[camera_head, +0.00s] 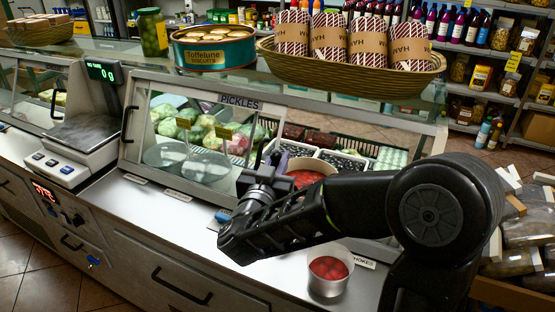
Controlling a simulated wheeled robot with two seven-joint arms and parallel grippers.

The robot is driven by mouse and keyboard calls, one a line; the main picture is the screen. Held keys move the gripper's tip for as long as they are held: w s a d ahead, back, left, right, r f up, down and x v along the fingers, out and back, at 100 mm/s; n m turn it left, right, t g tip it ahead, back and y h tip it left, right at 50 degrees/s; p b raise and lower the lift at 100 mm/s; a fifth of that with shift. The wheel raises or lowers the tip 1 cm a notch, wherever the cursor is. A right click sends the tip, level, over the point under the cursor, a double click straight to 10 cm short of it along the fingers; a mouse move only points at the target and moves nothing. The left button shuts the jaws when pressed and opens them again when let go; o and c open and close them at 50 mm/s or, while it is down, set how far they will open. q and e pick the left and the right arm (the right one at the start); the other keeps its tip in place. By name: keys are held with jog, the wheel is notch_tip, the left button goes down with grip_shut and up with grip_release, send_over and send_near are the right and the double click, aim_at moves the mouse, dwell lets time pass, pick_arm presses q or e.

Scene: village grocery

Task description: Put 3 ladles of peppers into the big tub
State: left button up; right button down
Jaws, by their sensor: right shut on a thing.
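My right arm comes in from the right over the counter. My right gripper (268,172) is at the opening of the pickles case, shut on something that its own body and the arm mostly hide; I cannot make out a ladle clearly. Just right of and behind it, a round pan of red food (306,178), which looks like peppers, sits in the case, partly covered by my arm. A pale round tub (328,284) with red pieces inside stands upright on the counter in front of the arm. I cannot tell whether another tub is hidden. My left gripper is out of view.
The glass pickles case (190,135) holds several food trays. A scale (85,135) stands at left. On the glass top are a jar (152,33), a biscuit tin (214,52) and a ham basket (350,76). The counter (130,215) left of my arm is mostly clear.

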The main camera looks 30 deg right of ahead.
jog(key=shift+w+d+r+p, duration=0.2)
jog(key=shift+d+p, duration=0.1)
jog(key=shift+p, duration=0.15)
jog(key=w+d+f+p, duration=0.35)
jog(key=w+d, duration=0.55)
jog(key=d, duration=0.4)
notch_tip(320, 180, down, 11)
jog(key=b, duration=1)
jog(key=shift+w+d+r, duration=0.15)
jog(key=shift+d+r, duration=0.05)
notch_tip(320, 180, up, 12)
jog(key=p, duration=0.7)
jog(key=shift+f+p, duration=0.25)
jog(key=shift+p, duration=0.05)
jog(key=shift+a, duration=0.15)
